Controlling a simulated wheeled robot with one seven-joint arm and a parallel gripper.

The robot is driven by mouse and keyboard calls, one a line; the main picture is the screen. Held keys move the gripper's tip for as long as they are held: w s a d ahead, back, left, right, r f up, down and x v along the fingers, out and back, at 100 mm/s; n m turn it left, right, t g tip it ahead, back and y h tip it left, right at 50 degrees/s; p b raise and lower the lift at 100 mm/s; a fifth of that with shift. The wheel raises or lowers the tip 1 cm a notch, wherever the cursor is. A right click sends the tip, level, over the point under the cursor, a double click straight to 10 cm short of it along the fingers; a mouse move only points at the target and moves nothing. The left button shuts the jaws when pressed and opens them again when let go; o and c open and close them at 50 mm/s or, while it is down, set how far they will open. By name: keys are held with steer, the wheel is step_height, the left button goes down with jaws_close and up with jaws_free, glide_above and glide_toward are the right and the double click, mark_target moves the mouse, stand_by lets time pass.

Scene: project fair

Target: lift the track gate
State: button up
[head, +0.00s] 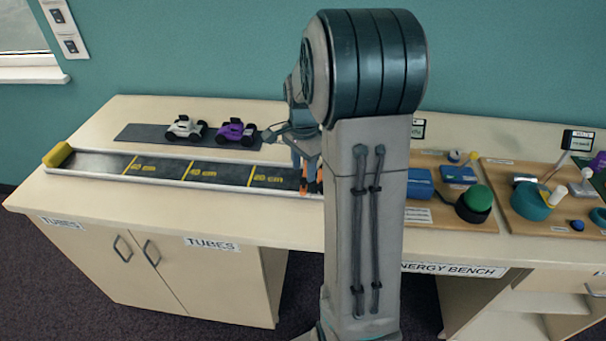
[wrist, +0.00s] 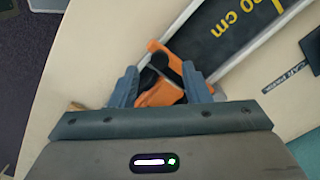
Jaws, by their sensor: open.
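The track (head: 216,173) is a long dark strip with white side walls and yellow distance marks, lying along the bench top. The track gate is the orange piece (wrist: 163,88) at the track's end in the wrist view, with a black part at its middle. In the head view the orange gate (head: 304,180) is partly hidden by my arm. My gripper (wrist: 166,80) is open, with one finger on each side of the orange gate. I cannot tell whether the fingers touch it.
A white toy car (head: 186,128) and a purple toy car (head: 235,131) stand on a dark mat behind the track. A yellow block (head: 57,155) closes the track's left end. Boards with electrical parts, including a green knob (head: 477,197), stand at the right.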

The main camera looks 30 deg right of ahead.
mark_target(304, 179)
steer(key=shift+f, duration=1.6)
jaws_close()
steer(key=shift+r, duration=0.2)
